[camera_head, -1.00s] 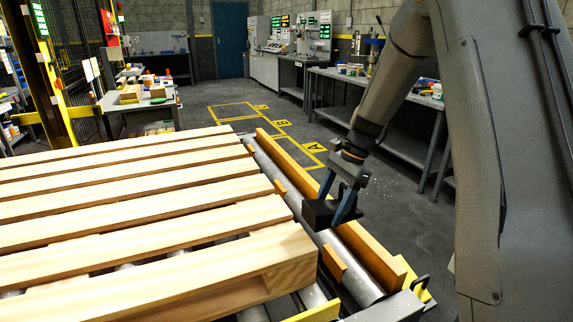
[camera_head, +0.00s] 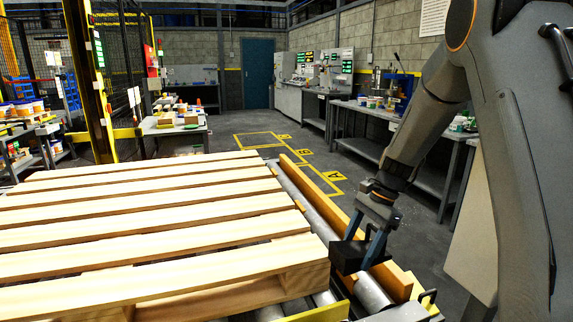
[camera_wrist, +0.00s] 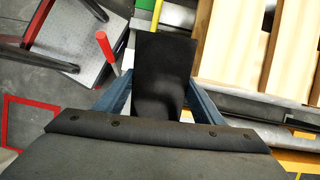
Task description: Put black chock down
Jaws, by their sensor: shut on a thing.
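The black chock (camera_head: 347,256) is held between the two blue-grey fingers of my gripper (camera_head: 362,250). It is over the roller conveyor's right side, close to the near right corner of the wooden pallet. In the wrist view the chock (camera_wrist: 165,75) shows as a dark block between the fingers, with the pallet (camera_wrist: 240,40) to its right. I cannot tell whether its underside touches anything. The pallet (camera_head: 150,235) lies on the rollers and carries nothing.
An orange-yellow rail (camera_head: 320,180) runs along the conveyor's right side beside a roller (camera_head: 318,207). Yellow floor markings (camera_head: 322,187) lie beyond on open floor. A workbench (camera_head: 400,120) stands at the right back. In the wrist view, a red-handled lever (camera_wrist: 106,48) is left of the chock.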

